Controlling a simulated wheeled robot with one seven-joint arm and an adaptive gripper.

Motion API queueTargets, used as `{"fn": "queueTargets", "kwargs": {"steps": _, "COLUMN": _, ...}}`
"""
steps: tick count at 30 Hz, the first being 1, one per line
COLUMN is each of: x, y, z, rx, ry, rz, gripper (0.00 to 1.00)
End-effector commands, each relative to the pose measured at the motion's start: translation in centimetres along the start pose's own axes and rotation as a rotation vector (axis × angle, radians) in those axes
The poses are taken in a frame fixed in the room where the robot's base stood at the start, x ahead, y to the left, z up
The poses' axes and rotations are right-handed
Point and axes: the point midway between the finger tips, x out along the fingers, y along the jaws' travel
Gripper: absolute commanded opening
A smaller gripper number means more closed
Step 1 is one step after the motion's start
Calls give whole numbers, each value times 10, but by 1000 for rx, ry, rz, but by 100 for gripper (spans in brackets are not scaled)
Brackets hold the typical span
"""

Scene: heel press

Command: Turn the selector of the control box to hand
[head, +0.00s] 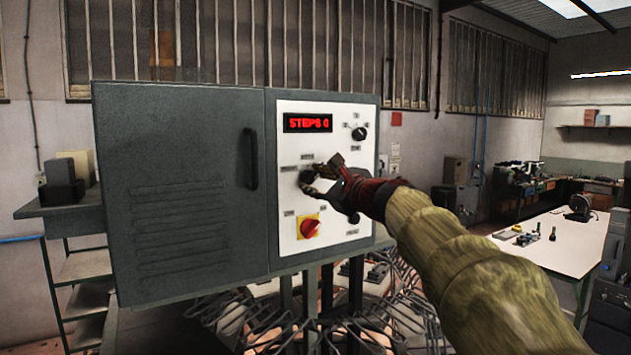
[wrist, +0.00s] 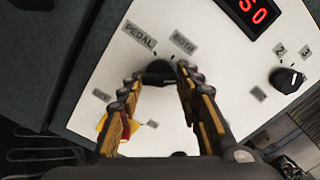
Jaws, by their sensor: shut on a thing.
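The control box (head: 180,190) is a grey cabinet with a white panel (head: 343,255). The selector (head: 306,177) is a dark round knob on the panel's left side, partly covered by my fingers in the head view. In the wrist view the selector (wrist: 158,70) sits between my fingertips, with a PEDAL label (wrist: 139,36) up left of it and a BOTH label (wrist: 183,44) up right. A smaller label (wrist: 101,95) to the left is unreadable. My gripper (head: 317,178) is shut on the selector. I cannot tell which way its pointer faces.
A second dark knob (head: 359,133) with numbers is at upper right of the panel. A red rotary switch on a yellow plate (head: 309,227) is close below my fingers. A white table (head: 565,250) stands at right.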

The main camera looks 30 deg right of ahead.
Motion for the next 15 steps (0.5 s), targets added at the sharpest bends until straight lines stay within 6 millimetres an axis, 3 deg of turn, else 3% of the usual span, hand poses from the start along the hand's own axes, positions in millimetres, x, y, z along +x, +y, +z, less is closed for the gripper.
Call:
{"fn": "queueTargets", "kwargs": {"steps": 5, "x": 1, "y": 3, "z": -4, "rx": 3, "ry": 5, "rz": 5, "gripper": 9}}
{"fn": "queueTargets", "kwargs": {"steps": 6, "x": 1, "y": 3, "z": -4, "rx": 3, "ry": 5, "rz": 5, "gripper": 37}}
{"fn": "queueTargets", "kwargs": {"steps": 15, "x": 1, "y": 1, "z": -2, "rx": 0, "ry": 2, "rz": 2, "gripper": 53}}
